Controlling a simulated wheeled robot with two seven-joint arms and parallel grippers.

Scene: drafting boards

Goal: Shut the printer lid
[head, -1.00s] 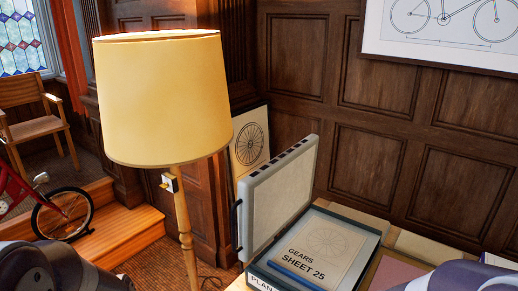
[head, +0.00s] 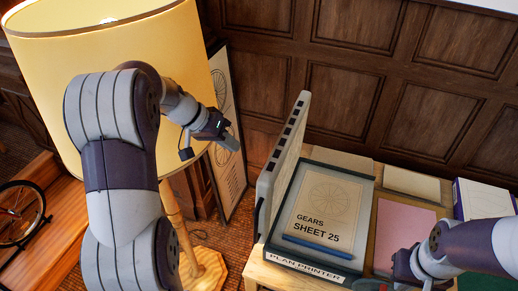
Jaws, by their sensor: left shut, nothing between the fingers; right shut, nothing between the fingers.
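The plan printer (head: 269,262) stands on a wooden table, labelled "PLAN PRINTER" on its front. Its lid (head: 284,165) stands up, nearly upright, along the printer's left side. A sheet reading "GEARS SHEET 25" (head: 325,200) and a blue bar (head: 318,247) show in the open printer. My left gripper (head: 212,152) is shut and empty, left of the lid and apart from it, in front of the lampshade. My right gripper (head: 372,286) is shut and empty at the bottom edge, near the printer's front right corner; its fingertips are partly cut off.
A floor lamp with a big yellow shade (head: 60,70) stands close behind my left arm. A framed drawing (head: 228,140) leans on the wall. A pink sheet (head: 402,232), pale pads (head: 411,185) and a white box (head: 482,197) lie right of the printer.

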